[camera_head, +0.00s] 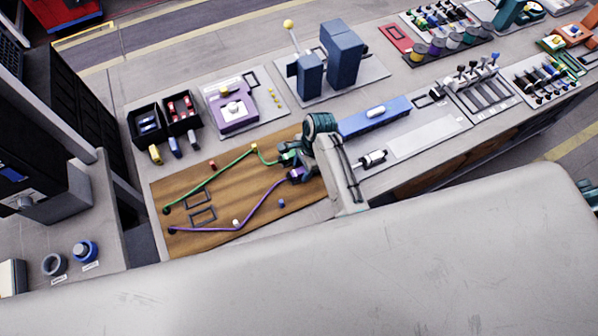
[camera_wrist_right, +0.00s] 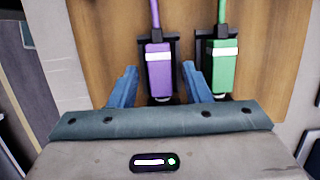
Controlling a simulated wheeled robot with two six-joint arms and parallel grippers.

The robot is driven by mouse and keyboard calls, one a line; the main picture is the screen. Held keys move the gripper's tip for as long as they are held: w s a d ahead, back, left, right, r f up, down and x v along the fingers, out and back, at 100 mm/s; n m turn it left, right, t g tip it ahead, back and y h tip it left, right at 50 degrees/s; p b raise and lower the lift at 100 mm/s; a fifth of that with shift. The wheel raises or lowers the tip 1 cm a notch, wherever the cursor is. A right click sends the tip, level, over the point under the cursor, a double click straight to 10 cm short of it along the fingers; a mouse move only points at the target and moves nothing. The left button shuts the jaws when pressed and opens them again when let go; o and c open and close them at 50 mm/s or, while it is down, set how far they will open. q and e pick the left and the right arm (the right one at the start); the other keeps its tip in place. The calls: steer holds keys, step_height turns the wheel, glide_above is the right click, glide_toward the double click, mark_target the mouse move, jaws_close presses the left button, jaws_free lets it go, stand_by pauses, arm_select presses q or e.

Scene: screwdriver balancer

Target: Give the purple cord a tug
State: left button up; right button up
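The purple cord (camera_head: 240,227) runs in a bent line across a brown wooden board (camera_head: 225,208) in the head view. Its purple plug (camera_wrist_right: 158,68) sits in a black holder in the right wrist view, with the cord leaving from its far end. My right gripper (camera_wrist_right: 159,72) is open, with one blue finger on each side of the purple plug. Gaps show between the fingers and the plug. A green cord (camera_head: 208,181) lies on the same board, and its green plug (camera_wrist_right: 221,68) stands just right of my right finger. My left gripper is not in view.
Small coloured blocks, such as a red one (camera_head: 212,165) and a blue one (camera_head: 281,203), are on the board. Black bins (camera_head: 147,126) and a purple device (camera_head: 236,113) stand behind it. A blue bar (camera_head: 375,117) lies to the right of my right arm.

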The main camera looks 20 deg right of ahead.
mark_target(302, 170)
steer(key=shift+r, duration=3.5)
